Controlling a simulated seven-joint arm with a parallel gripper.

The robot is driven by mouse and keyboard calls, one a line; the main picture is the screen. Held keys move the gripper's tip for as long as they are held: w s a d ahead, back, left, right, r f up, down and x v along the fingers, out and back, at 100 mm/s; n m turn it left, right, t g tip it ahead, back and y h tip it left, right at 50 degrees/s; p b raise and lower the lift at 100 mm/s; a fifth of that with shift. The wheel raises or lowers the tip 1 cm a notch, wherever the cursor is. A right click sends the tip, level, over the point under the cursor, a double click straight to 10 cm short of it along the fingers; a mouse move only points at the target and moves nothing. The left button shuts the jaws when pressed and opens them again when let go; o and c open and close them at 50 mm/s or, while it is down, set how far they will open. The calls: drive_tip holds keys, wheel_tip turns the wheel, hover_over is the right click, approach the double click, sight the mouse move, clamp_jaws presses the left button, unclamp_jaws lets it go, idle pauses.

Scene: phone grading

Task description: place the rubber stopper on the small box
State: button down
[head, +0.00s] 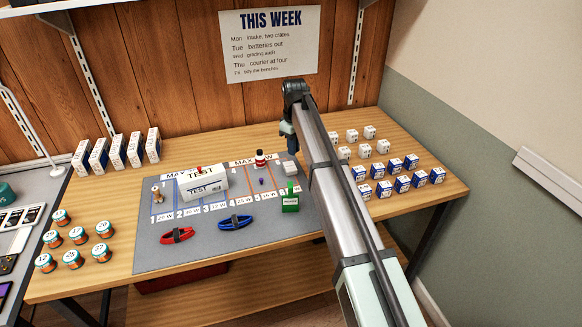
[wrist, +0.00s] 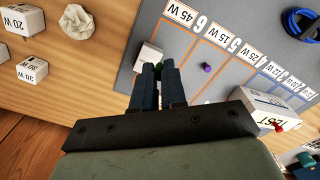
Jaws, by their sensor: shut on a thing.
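My gripper (wrist: 159,70) is shut on a small dark green piece (wrist: 159,67), which looks like the rubber stopper. Only a bit of it shows between the fingertips in the wrist view. In the head view my gripper (head: 292,148) is over the right back part of the grey mat, and the stopper cannot be made out. The small white box (head: 291,169) sits on the mat's right side, just below and in front of the fingers. In the wrist view the small box (wrist: 148,55) lies just beyond the fingertips, partly covered by them. I cannot tell whether they touch.
A small purple piece (head: 261,181) lies on the grey mat (head: 200,249), left of the small box. White boxes (head: 352,135) stand right.

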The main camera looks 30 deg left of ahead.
drive_tip(key=w+a+r, duration=0.1)
drive_tip(key=w+a, duration=0.3)
approach(290, 166)
drive_tip(key=shift+n, duration=0.3)
drive_tip(key=shift+f, duration=3)
drive_tip(key=shift+f, duration=0.1)
drive_tip(key=c, duration=1.2)
unclamp_jaws()
wheel_tip(290, 166, up, 12)
drive_tip(key=shift+r, duration=0.15)
